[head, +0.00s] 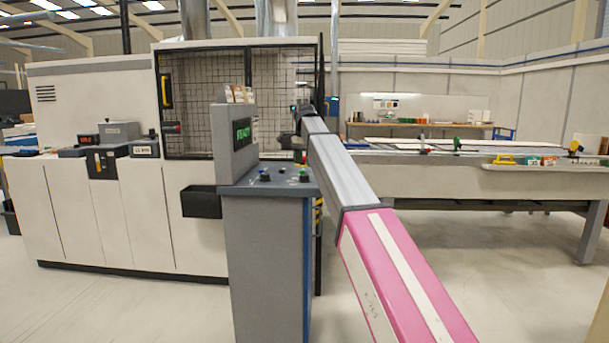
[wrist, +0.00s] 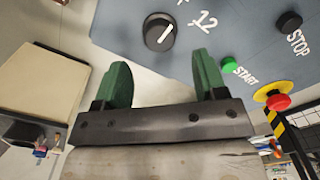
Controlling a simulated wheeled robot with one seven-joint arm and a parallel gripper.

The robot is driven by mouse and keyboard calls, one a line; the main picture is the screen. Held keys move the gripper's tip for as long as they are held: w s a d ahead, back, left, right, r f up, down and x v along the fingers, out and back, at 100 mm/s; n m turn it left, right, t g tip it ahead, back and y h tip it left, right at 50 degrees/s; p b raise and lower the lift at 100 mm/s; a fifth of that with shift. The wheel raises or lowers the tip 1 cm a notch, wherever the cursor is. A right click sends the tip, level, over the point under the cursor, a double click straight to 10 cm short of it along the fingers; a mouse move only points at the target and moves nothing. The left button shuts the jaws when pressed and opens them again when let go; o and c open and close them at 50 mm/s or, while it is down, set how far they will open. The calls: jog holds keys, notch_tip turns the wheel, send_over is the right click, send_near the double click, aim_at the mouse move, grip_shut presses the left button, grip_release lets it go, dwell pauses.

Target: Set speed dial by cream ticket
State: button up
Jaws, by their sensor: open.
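The speed dial (wrist: 160,31) is a round black knob with a white pointer line on the grey console top (wrist: 235,25). The pointer slants to the upper right in the wrist view, and a "12" is printed right of the dial. Another mark is cut off at the top edge. My gripper (wrist: 160,62) is open, its two green fingers apart and empty, with the dial beyond the gap between them. In the head view several pale cards (head: 239,94) stand on top of the console's display box; their writing is too small to read, and I cannot tell which is cream.
A green START button (wrist: 229,64), a black STOP button (wrist: 288,22) and a red emergency button (wrist: 277,100) sit right of the dial. The display (head: 242,133) shows green text. A mesh-fronted machine (head: 236,75) stands behind, and a long table (head: 440,161) at right.

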aim_at(304, 175)
jog(key=shift+f, duration=2.8)
jog(key=c, duration=0.9)
